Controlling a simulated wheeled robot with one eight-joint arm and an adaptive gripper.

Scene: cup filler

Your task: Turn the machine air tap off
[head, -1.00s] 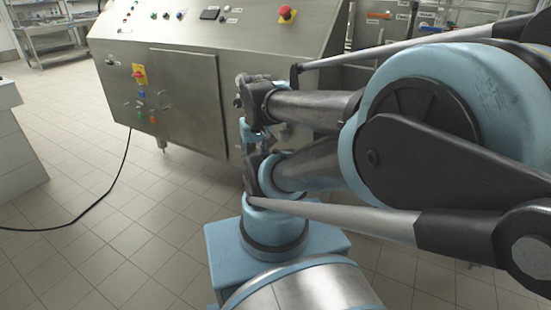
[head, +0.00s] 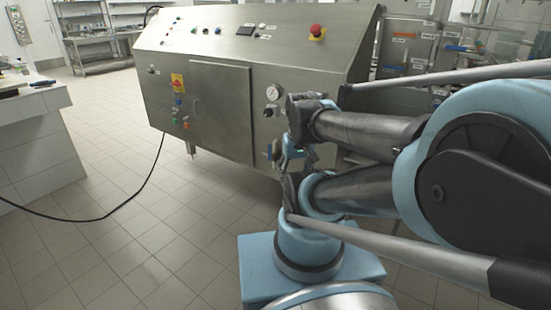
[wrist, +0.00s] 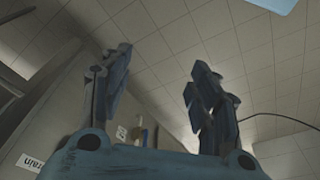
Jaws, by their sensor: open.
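The steel machine (head: 222,105) stands ahead in the head view. On its front, right of the door, are a round gauge (head: 272,93) and a dark knob (head: 268,112). A small blue part (head: 271,153) shows lower down, beside my arm. I cannot tell which of these is the air tap. My gripper (wrist: 161,68) is open in the wrist view, its two dark fingers apart with nothing between the tips. Small yellow and blue parts (wrist: 140,135) show behind its base, too blurred to name. In the head view my arm hides the machine's right front.
A red emergency button (head: 317,31) sits on the machine's top panel. A black cable (head: 120,208) runs over the tiled floor to the left. A white counter (head: 35,135) stands at left. A label ending "rain" (wrist: 31,163) shows in the wrist view.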

